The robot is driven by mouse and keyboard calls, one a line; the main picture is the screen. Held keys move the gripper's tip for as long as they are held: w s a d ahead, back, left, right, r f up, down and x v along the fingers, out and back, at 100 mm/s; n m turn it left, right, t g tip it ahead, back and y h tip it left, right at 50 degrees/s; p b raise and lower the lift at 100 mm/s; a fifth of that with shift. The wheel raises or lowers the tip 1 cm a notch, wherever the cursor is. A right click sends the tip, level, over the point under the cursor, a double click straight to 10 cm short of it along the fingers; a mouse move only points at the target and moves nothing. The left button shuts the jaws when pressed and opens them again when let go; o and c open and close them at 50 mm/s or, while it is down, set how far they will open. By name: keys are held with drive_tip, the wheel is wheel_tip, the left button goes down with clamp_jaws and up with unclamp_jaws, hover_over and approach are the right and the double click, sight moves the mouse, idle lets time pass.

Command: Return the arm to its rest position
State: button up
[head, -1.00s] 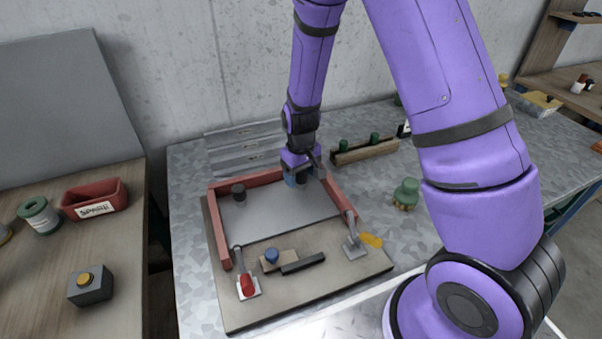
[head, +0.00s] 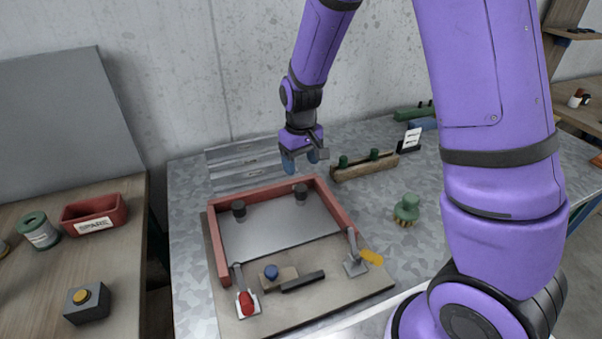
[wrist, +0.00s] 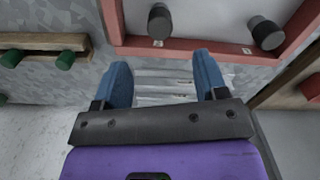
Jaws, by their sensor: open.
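My purple arm ends in my gripper (head: 304,162), which hangs above the back edge of the red-framed fixture (head: 330,193). Its two blue fingers are spread with nothing between them, as the wrist view (wrist: 165,85) also shows. Two dark knobs stand inside the frame at the back: the left knob (head: 239,210) and the right knob (head: 300,193). The right knob stands free below my gripper. A grey plate (head: 280,228) lies inside the frame.
A wooden rack with green-handled tools (head: 365,167) and a green brush (head: 406,208) stand right of the fixture. A red-handled clamp (head: 246,300) and a yellow-handled clamp (head: 368,257) sit at its front. A red SPARE bin (head: 95,218) is on the left bench.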

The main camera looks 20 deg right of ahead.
drive_tip(key=shift+r, duration=0.45)
drive_tip(key=s+d+r+m+t, duration=0.1)
drive_tip(key=s+d+r, duration=0.1)
drive_tip(key=s+r, duration=0.5)
drive_tip(key=s+d+r+t, duration=0.2)
drive_tip(key=s+r, duration=0.1)
drive_tip(key=r, duration=0.8)
drive_tip(key=s+d+r+m+t, duration=0.1)
drive_tip(key=s+r, duration=0.2)
drive_tip(key=s, duration=0.5)
drive_tip(key=s+d+r+m+t, duration=0.1)
drive_tip(key=s+r, duration=0.3)
drive_tip(key=s, duration=0.4)
drive_tip(key=shift+d, duration=0.45)
drive_tip(key=shift+r, duration=0.1)
